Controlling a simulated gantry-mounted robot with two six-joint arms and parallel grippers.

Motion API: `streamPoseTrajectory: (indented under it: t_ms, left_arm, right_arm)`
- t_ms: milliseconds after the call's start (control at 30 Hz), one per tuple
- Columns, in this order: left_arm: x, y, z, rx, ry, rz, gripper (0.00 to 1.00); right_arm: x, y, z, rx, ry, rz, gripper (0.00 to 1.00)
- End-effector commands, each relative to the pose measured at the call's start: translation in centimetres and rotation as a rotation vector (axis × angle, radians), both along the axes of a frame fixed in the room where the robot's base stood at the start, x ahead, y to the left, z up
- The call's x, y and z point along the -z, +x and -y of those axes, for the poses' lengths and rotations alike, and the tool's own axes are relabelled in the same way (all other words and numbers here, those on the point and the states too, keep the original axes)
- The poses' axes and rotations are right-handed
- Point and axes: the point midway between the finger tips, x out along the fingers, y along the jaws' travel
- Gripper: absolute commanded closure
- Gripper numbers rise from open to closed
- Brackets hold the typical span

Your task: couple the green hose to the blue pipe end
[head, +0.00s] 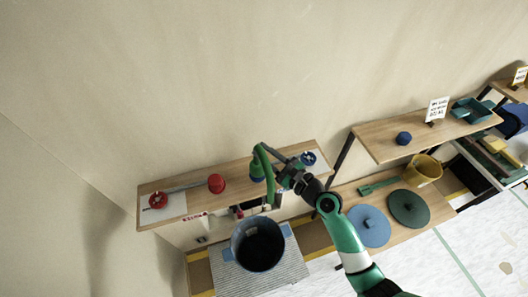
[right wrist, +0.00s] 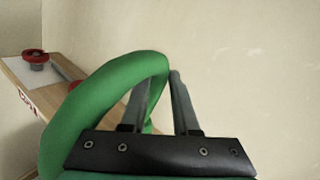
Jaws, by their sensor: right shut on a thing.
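The green hose (head: 262,160) arches over the shelf. My right gripper (head: 272,154) is shut on it near the top of the arch. In the right wrist view the hose (right wrist: 105,92) curves up from the lower left to the fingertips (right wrist: 160,78). A blue piece (head: 257,172) shows beside the hose, partly hidden; I cannot tell whether they touch. A blue wheel-like fitting (head: 308,158) lies on a white plate at the shelf's right end. I cannot tell which blue part is the pipe end. My left gripper is not in view.
The wooden shelf (head: 235,171) also carries a red wheel-like fitting (head: 158,200) and a red knob (head: 216,183). A dark blue bucket (head: 257,244) stands below. Another shelf (head: 382,145) and round lids (head: 369,226) lie to the right. The wall above is clear.

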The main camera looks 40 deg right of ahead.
Motion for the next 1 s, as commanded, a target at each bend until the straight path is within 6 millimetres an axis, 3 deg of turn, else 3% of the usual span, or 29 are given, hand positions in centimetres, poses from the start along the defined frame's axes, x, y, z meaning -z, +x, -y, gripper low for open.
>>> streamPoseTrajectory:
  t_ms: [800, 833, 1000]
  left_arm:
    - [1.5, 0.0, 0.0, 0.0, 0.0, 0.0, 0.5]
    - [1.5, 0.0, 0.0, 0.0, 0.0, 0.0, 0.5]
    - [1.5, 0.0, 0.0, 0.0, 0.0, 0.0, 0.5]
  right_arm:
    - [1.8, 0.0, 0.0, 0.001, -0.001, 0.0, 1.0]
    - [1.8, 0.0, 0.0, 0.001, -0.001, 0.0, 0.68]
    - [1.8, 0.0, 0.0, 0.0, -0.001, -0.001, 0.37]
